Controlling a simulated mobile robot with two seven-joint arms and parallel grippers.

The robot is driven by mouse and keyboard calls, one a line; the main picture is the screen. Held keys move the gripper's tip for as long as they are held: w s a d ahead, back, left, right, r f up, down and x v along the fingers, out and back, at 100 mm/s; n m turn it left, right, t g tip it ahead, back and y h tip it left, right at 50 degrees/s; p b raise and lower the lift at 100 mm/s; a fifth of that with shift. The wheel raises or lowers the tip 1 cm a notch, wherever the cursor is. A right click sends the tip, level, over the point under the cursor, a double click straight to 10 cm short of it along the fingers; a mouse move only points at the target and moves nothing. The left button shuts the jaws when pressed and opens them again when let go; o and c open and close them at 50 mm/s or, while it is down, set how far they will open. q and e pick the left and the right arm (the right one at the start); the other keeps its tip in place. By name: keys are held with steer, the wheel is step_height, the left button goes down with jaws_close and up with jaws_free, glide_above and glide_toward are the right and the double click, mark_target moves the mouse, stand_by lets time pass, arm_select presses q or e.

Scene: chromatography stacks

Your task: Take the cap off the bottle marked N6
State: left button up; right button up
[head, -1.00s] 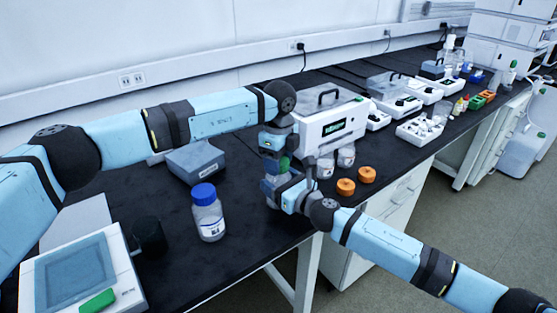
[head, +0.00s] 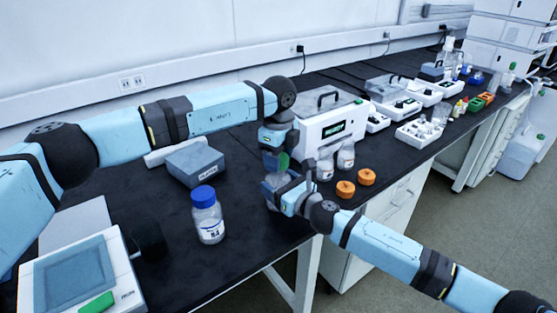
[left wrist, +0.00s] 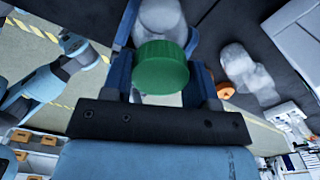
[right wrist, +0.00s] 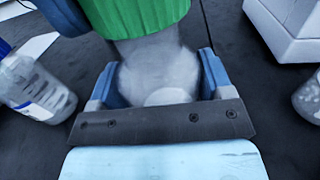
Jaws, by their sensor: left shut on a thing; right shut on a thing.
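A clear bottle (right wrist: 150,78) with a ribbed green cap (right wrist: 140,14) is held between my two grippers above the bench edge. My left gripper (left wrist: 163,62) is shut on the green cap, which also shows in the head view (head: 283,160). My right gripper (right wrist: 157,72) is shut on the bottle's body, below the cap. The cap sits over the bottle's neck; I cannot tell whether it is loose. No marking on this bottle is readable. A second bottle with a blue cap (head: 204,195) stands upright on the bench to the left.
Two bottles without caps (head: 346,155) stand by a white instrument (head: 330,122). Two orange caps (head: 345,189) lie near the bench edge. A grey box (head: 195,162) and a balance (head: 85,275) are on the left.

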arm_select(q)
steer(key=shift+r, duration=0.3)
steer(key=shift+r, duration=1.95)
arm_select(e)
steer(key=o, duration=1.7)
arm_select(q)
steer(key=shift+r+p, duration=0.8)
steer(key=shift+p, duration=0.05)
arm_select(e)
steer(key=shift+o, duration=0.2)
steer(key=v, duration=1.2)
